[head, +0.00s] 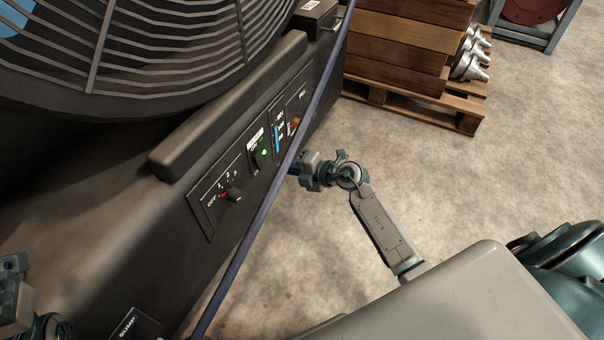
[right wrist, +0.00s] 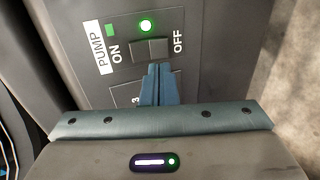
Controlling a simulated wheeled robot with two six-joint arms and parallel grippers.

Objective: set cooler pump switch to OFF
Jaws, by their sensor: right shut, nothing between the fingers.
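The pump switch (right wrist: 150,48) is a dark two-part rocker in the right wrist view, with ON printed at its left and OFF at its right. A green lamp (right wrist: 146,25) beside it is lit. I cannot tell which half is pressed in. The switch's panel (head: 256,140) also shows in the head view. My right gripper (right wrist: 158,70) is shut and empty, its blue fingertips at the lower edge of the switch; contact cannot be told. It also shows beside the cooler in the head view (head: 297,167). My left gripper (head: 14,285) is partly visible at the left edge, its jaws unclear.
A rotary knob (head: 234,193) with an OFF mark sits left of the pump panel. An orange control (head: 295,121) lies to its right. A dark blue pole or hose (head: 252,232) crosses before the cooler. A wooden pallet (head: 410,97) stands behind; the concrete floor is open.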

